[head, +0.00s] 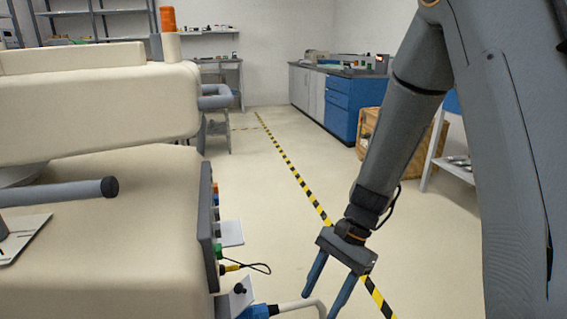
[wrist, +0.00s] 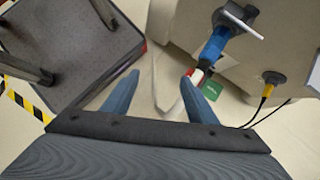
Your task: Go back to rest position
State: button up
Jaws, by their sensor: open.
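My gripper (head: 330,284) hangs at the lower middle of the head view, its two blue-grey fingers apart and pointing down. In the wrist view my gripper (wrist: 160,80) is open with nothing clamped between the fingers. A blue plug (head: 257,311) sits low on the near cart's side panel, left of my gripper. It also shows in the wrist view (wrist: 214,46), beyond the right fingertip and apart from it. A pale cable or hose lies in line with the gap between the fingers; I cannot tell its distance.
The cream covered cart (head: 100,185) fills the left side. A yellow plug (head: 232,267) with a thin black cable sticks out of its panel. A dark-topped platform (wrist: 90,50) stands left in the wrist view. Open floor with a striped line (head: 297,172) runs toward blue cabinets (head: 345,105).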

jog(key=d+r+n+t+h, duration=0.5)
jog(key=d+r+n+t, duration=0.2)
jog(key=d+r+n, duration=0.3)
jog(key=s+a+r+n+g, duration=0.1)
jog(key=s+a+r+n, duration=0.1)
jog(key=s+a, duration=0.45)
jog(key=s+a+r+n+g, duration=0.2)
jog(key=s+a+r+n, duration=0.1)
jog(key=s+a, duration=0.35)
jog(key=d+r+m+p, duration=0.5)
jog(key=d+r+p, duration=0.8)
jog(key=p, duration=1)
notch_tip(320, 180, up, 4)
jog(key=shift+d+r+p, duration=0.1)
jog(key=shift+d+p, duration=0.15)
jog(key=shift+p, duration=0.15)
jog(key=shift+s, duration=0.1)
